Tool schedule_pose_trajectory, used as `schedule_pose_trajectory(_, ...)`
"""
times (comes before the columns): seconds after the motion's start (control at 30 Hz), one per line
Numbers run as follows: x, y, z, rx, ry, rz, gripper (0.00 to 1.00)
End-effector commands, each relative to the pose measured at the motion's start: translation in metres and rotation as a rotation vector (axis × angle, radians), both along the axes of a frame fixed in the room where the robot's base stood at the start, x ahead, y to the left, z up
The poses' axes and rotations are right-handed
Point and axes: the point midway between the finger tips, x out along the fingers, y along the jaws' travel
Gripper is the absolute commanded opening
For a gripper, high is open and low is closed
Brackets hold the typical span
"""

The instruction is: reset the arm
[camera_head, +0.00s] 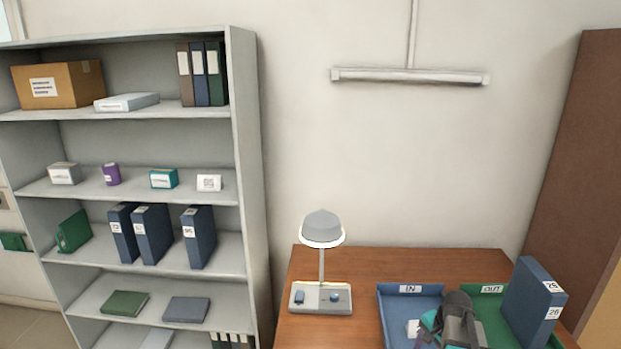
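My gripper (455,322) is at the bottom right, over the blue IN tray (385,302) and the green OUT tray (527,338), near where they meet. It is dark grey, with a teal patch at its left side. It is small and partly cut off by the lower frame edge, so I cannot tell whether its fingers are open or shut. A small white item (413,329) lies in the IN tray beside it. A blue binder (532,305) stands upright at the OUT tray's right side, close to my gripper.
The trays sit on a brown wooden desk (362,267). A lamp (322,230) on a base with knobs stands left of them. A grey shelf unit (242,150) with boxes and binders fills the left. A brown panel (585,140) stands at right.

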Motion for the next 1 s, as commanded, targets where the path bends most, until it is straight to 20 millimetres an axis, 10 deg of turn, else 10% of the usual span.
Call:
schedule_pose_trajectory(0.5,-0.046,0.142,-0.058,-0.103,0.043,0.809,0.64)
schedule_pose_trajectory(1.0,-0.086,0.189,-0.104,-0.118,0.087,1.154,0.64)
